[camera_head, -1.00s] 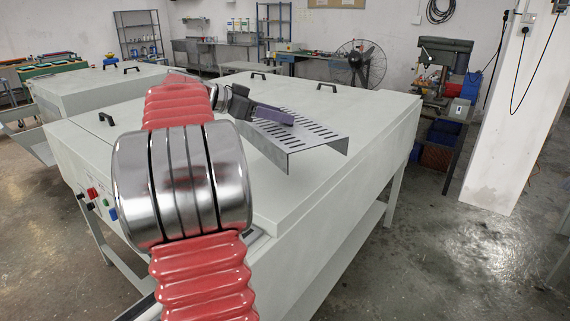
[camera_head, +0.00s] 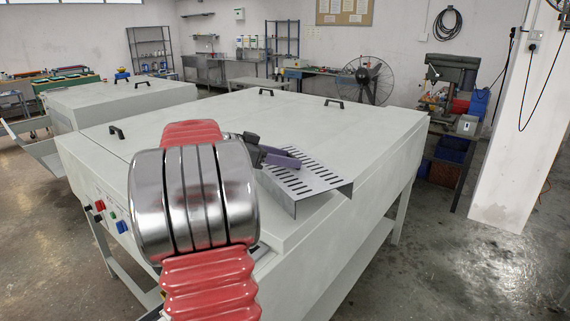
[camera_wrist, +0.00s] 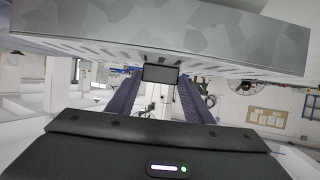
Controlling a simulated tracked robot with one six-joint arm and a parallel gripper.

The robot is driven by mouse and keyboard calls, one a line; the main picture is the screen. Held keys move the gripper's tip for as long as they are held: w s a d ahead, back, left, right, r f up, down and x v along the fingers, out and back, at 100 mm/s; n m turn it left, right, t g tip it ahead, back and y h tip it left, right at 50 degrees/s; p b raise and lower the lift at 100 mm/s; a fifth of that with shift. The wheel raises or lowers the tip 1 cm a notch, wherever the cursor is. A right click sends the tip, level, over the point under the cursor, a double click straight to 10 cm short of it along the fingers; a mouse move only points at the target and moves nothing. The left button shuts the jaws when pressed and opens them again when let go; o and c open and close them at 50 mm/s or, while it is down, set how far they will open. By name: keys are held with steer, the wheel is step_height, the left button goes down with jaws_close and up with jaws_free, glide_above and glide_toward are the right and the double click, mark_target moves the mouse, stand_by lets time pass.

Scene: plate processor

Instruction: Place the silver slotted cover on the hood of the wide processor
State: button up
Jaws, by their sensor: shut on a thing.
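The silver slotted cover (camera_head: 312,179) is a bent metal sheet with rows of dark slots. In the head view it is over the hood (camera_head: 240,115) of the wide processor, near its front right part; I cannot tell whether it touches the hood. My gripper (camera_head: 285,158), with purple fingers, is shut on the cover's back left edge. In the wrist view the cover (camera_wrist: 170,45) spans the top, with the purple fingers (camera_wrist: 160,95) below it. My red ribbed arm with metal bands hides part of the processor's front.
The hood has black handles (camera_head: 117,132) along its edges. A control panel with buttons (camera_head: 108,213) is on the front left. A smaller processor (camera_head: 120,100) stands behind left. A white pillar (camera_head: 515,130) and drill press (camera_head: 447,85) are at right. Most of the hood top is clear.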

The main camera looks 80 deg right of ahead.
steer(key=shift+f, duration=0.9)
steer(key=o, duration=1.4)
steer(key=shift+f, duration=0.15)
steer(key=v, duration=1.2)
steer(key=shift+w, duration=0.1)
